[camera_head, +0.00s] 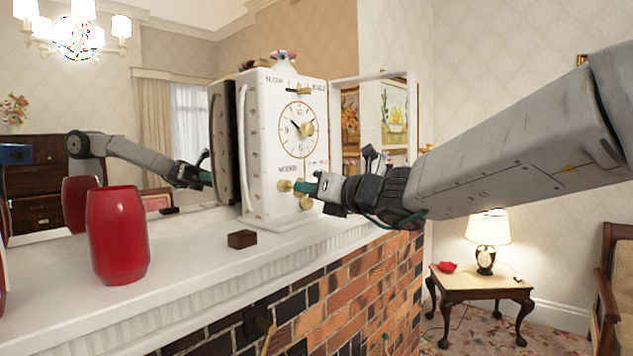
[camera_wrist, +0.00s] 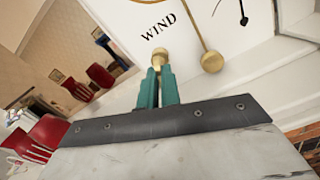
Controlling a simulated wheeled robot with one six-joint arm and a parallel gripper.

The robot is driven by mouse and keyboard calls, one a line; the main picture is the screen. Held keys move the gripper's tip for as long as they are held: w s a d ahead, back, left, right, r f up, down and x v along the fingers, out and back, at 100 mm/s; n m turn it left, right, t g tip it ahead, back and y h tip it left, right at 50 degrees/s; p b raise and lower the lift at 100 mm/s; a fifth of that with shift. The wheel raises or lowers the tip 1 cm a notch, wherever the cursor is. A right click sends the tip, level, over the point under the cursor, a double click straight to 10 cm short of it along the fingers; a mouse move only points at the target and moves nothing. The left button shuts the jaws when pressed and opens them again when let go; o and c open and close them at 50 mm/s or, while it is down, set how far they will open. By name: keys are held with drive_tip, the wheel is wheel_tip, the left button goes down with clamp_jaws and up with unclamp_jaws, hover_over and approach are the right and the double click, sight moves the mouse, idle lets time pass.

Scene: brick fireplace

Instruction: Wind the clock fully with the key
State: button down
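The white clock (camera_head: 262,165) stands upright on the mantel, with a round dial and brass fittings on its front. My gripper (camera_head: 312,186) reaches in from the right to the lower front of the clock. In the wrist view, my gripper's teal fingers (camera_wrist: 159,84) are close together, with a brass key-like piece (camera_wrist: 160,57) at their tips, just below the word WIND. The fingers look shut on this piece; its inner end is hidden. A brass ball on a rod (camera_wrist: 212,62) is just right of it, apart from the fingers.
A red vase (camera_head: 118,235) and a small brown block (camera_head: 242,239) stand on the white mantel (camera_head: 195,265), left of the clock. A mirror behind reflects my arm. A white-framed panel (camera_head: 333,125) is beside the clock's right side. A lamp table (camera_head: 470,284) stands right.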

drive_tip(key=shift+m, duration=0.5)
drive_tip(key=c, duration=1.1)
unclamp_jaws()
drive_tip(key=shift+o, duration=0.2)
drive_tip(key=v, duration=0.7)
